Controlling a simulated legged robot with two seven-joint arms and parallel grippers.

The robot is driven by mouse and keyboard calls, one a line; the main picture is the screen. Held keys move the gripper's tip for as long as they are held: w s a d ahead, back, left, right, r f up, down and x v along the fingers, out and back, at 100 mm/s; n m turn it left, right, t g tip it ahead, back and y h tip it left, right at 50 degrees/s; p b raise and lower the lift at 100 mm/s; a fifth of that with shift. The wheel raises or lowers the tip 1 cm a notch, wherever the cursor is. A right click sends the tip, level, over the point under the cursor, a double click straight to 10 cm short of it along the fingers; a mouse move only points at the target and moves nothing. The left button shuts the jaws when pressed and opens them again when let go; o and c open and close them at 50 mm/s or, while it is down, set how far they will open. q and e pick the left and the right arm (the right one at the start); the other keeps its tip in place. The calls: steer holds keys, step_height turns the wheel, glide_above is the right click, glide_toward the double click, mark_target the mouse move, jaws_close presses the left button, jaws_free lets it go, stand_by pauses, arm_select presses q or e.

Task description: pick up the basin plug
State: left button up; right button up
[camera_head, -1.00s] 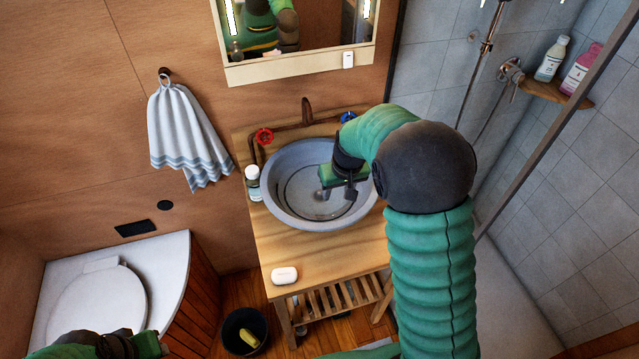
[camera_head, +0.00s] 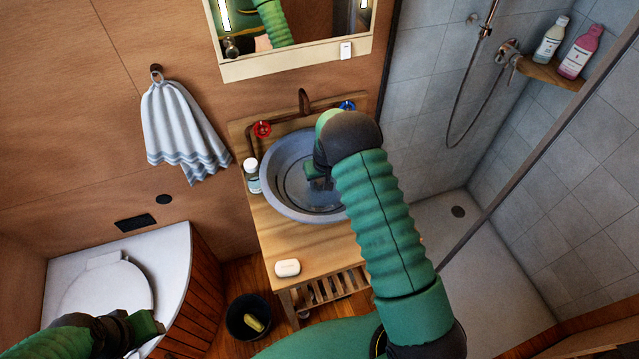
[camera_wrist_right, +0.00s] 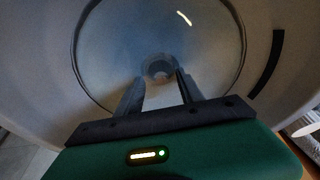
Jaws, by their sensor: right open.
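The grey round basin (camera_head: 276,203) sits on the wooden counter. My right gripper (camera_head: 320,185) reaches down inside it, partly hidden by my own arm. In the right wrist view, a small round grey piece with a ring-like top, apparently the basin plug (camera_wrist_right: 159,67), lies at the basin bottom. The two fingers of my right gripper (camera_wrist_right: 160,82) are open, with their tips either side of its near edge. I cannot tell whether they touch it. My left gripper (camera_head: 147,326) is at the lower left, in front of the toilet, its jaws unclear.
A small bottle (camera_head: 252,176) stands left of the basin, and a white soap bar (camera_head: 288,268) lies on the front of the counter (camera_head: 285,240). The tap (camera_head: 304,102) rises behind, between red (camera_head: 262,129) and blue (camera_head: 347,106) handles. A black bin (camera_head: 236,318) stands on the floor.

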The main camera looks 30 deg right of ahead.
steer(key=shift+f, duration=0.15)
steer(key=shift+a, duration=0.15)
steer(key=shift+c, duration=0.4)
steer(key=shift+c, duration=1.2)
jaws_close()
